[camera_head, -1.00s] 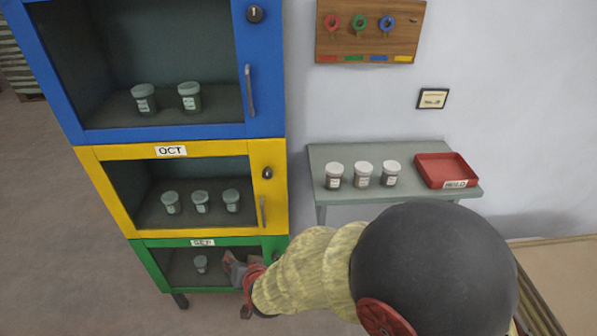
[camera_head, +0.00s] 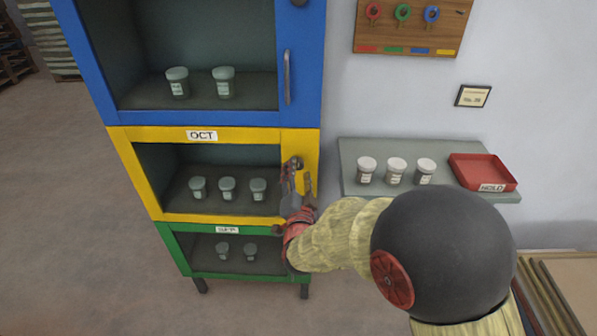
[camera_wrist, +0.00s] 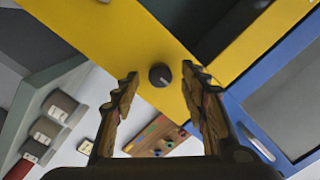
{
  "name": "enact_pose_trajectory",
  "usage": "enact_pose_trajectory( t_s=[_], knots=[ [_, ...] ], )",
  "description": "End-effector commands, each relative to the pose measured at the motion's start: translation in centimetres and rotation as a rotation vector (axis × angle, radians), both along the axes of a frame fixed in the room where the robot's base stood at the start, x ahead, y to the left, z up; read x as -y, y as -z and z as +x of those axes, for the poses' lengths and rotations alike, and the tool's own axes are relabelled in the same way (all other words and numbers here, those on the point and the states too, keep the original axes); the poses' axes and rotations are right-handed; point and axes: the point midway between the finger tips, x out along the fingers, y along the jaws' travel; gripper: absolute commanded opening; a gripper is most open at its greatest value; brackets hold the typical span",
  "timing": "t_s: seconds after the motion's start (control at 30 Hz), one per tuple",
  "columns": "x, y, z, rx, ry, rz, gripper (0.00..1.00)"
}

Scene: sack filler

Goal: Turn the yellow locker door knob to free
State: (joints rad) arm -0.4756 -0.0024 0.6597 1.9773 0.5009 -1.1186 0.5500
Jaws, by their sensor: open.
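The yellow locker door (camera_head: 215,134), labelled OCT, is shut, with several jars showing behind its pane. Its dark round knob (camera_wrist: 160,75) is on the yellow frame in the wrist view, with a light mark on its face. My gripper (camera_wrist: 158,82) is open, with one finger on each side of the knob. I cannot tell whether the fingers touch it. In the head view my gripper (camera_head: 299,178) covers the right side of the yellow door, hiding the door's handle and most of the knob.
The blue locker (camera_head: 215,117) is above and the green locker (camera_head: 183,263) below. To the right is a grey shelf (camera_head: 350,152) with three jars and a red tray (camera_head: 485,158). A key board (camera_head: 385,40) with three coloured key rings hangs above.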

Motion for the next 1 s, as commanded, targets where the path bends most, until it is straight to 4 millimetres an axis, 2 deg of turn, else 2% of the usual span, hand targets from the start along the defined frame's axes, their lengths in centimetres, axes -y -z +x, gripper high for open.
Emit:
enact_pose_trajectory(
  t_s=[0.2, 0.5, 1.0],
  knots=[
    [0.0, 0.1, 1.8, -0.001, 0.001, 0.000, 0.44],
    [0.0, 0.0, 2.0, -0.001, 0.000, -0.001, 0.43],
    [0.0, 0.0, 2.0, -0.001, 0.000, -0.001, 0.15]
  ],
)
